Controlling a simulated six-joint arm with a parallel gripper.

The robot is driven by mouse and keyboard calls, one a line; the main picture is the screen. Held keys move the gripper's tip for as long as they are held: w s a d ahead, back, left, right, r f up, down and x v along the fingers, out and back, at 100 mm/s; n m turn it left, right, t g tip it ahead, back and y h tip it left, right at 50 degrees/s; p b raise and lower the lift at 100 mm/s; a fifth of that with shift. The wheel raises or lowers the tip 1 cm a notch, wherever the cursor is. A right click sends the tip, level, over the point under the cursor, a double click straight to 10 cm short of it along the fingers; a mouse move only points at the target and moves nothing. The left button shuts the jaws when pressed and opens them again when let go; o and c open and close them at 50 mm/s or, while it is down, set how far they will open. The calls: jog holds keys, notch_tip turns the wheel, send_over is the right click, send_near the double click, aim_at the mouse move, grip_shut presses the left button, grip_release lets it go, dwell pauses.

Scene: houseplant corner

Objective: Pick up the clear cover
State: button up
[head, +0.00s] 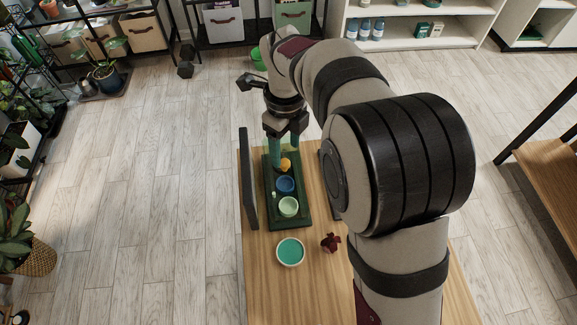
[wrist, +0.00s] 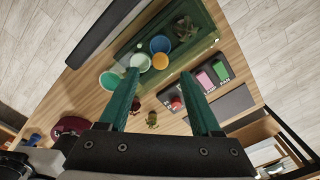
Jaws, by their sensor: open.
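My gripper (head: 285,152) is open above the far end of a dark green tray (head: 297,222) on the wooden table. In the wrist view its two teal fingers (wrist: 160,74) are wide apart with nothing held between them. The tray (wrist: 208,28) holds a blue pot (head: 286,185), a pale green pot (head: 289,207) and an orange item (head: 285,164). A faint see-through surface, seemingly the clear cover (wrist: 206,47), shows over the plant end of the tray in the wrist view. Its outline is hard to make out, and in the head view my fingers partly hide that end.
A teal-filled bowl (head: 290,252) and a dark red item (head: 330,242) are on the table in front of the tray. A tall dark bar (head: 248,180) stands along the left. The wrist view shows a black panel with a red button (wrist: 176,103) and pink and green blocks (wrist: 221,71).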

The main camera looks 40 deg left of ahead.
aim_at(284, 162)
notch_tip(284, 162, down, 5)
jog(key=shift+a+r, duration=0.1)
jog(key=shift+a, duration=0.05)
grip_shut()
dwell(1.3)
